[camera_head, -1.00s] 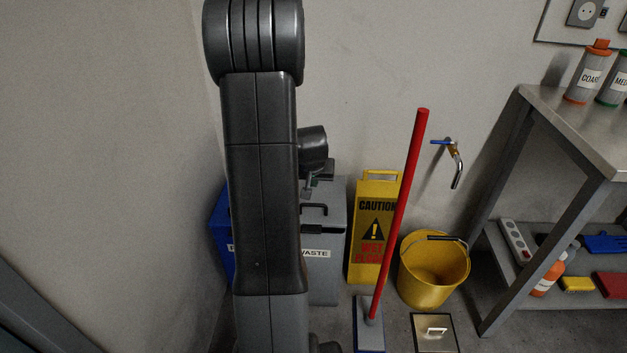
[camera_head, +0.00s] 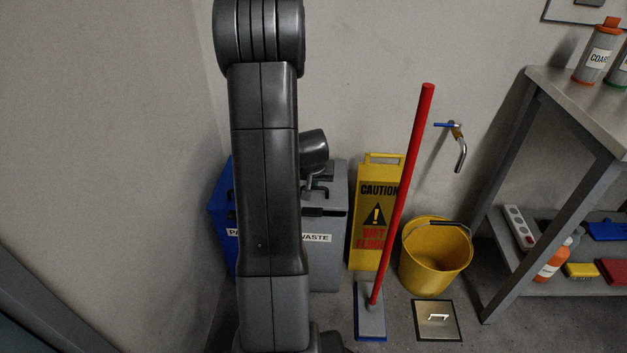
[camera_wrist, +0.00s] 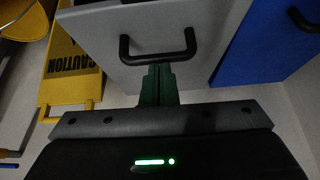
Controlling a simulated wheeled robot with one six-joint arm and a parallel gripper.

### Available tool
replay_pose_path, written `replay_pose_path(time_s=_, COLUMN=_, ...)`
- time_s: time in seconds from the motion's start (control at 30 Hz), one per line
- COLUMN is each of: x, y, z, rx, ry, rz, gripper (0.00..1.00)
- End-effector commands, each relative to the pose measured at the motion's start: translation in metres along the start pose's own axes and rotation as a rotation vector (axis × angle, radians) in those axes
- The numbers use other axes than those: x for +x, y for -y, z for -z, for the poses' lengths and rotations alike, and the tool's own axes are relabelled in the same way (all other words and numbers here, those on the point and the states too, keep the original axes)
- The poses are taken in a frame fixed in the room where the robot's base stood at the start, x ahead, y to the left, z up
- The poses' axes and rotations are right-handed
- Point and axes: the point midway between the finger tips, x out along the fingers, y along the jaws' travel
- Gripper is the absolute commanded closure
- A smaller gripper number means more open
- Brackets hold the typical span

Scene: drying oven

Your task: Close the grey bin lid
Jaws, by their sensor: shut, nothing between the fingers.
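The grey bin (camera_head: 328,262), with a label reading WASTE, stands by the wall, partly hidden behind my arm. Its grey lid (camera_head: 338,180) looks roughly level over the bin; I cannot tell whether it is fully seated. In the wrist view the lid (camera_wrist: 190,18) carries a black bar handle (camera_wrist: 182,55). My gripper (camera_wrist: 158,70) is shut and empty, its green fingertips close to the handle's middle; contact is unclear. In the head view my gripper (camera_head: 318,188) is low over the lid, mostly hidden by my arm.
A blue bin (camera_head: 222,220) stands left of the grey bin. A floor hatch (camera_head: 437,325) lies in front.

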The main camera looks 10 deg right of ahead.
Motion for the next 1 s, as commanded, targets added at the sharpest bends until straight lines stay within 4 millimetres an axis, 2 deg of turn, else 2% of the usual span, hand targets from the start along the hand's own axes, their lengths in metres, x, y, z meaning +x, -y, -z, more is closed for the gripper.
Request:
replay_pose_path(time_s=0.2, x=0.017, y=0.0, z=-0.016, rx=0.0, ry=0.0, rz=0.0, gripper=1.0)
replay_pose_path(time_s=0.37, x=0.023, y=-0.001, z=-0.024, rx=-0.001, ry=0.0, rz=0.0, gripper=1.0)
replay_pose_path(time_s=0.8, x=0.02, y=-0.001, z=-0.025, rx=0.0, ry=0.005, rz=-0.001, gripper=1.0)
replay_pose_path(time_s=1.0, x=0.003, y=0.002, z=-0.012, rx=0.0, ry=-0.001, rz=0.001, gripper=1.0)
